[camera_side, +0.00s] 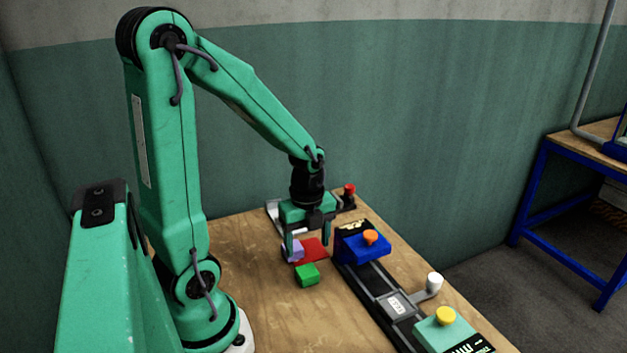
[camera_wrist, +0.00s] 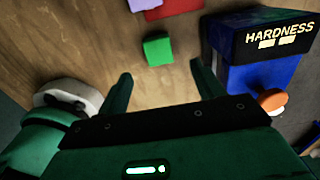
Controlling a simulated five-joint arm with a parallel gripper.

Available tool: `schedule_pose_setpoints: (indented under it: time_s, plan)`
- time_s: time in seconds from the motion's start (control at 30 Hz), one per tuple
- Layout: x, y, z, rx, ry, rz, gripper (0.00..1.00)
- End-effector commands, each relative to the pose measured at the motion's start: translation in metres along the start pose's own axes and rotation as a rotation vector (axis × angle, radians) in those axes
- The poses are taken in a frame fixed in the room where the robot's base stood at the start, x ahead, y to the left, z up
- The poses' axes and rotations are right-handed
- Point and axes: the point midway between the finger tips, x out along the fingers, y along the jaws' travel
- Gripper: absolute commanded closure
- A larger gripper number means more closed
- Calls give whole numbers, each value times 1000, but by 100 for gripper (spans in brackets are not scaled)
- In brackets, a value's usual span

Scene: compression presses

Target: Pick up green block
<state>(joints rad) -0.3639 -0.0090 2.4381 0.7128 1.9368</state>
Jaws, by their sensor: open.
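The green block (camera_side: 307,275) sits on the wooden table in the side view, in front of the red patch. In the wrist view the green block (camera_wrist: 158,50) lies beyond my fingertips, roughly in line with the gap between them. My gripper (camera_side: 308,249) points down above the table, near the red patch and behind the green block in the side view. Its two fingers are apart, and nothing shows between them in the wrist view (camera_wrist: 163,83). The height of my fingertips above the table is hard to tell.
A purple block (camera_side: 297,251) sits close to my left finger, beside the red patch (camera_side: 315,246). A blue hardness device (camera_side: 362,250) with an orange knob stands right of my gripper. A dark rail (camera_side: 378,291) runs toward a mint-coloured box (camera_side: 446,333). The table left of the green block is clear.

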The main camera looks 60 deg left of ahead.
Motion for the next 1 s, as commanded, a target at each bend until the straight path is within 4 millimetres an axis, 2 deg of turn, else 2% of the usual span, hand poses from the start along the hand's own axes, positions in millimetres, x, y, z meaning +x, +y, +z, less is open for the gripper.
schedule_pose_setpoints:
  time_s: [0.43,0.77,1.0]
  plan:
    - [24,0,0,-2,0,1,33]
    - [28,1,0,-2,1,1,33]
    - [45,2,0,-2,1,3,33]
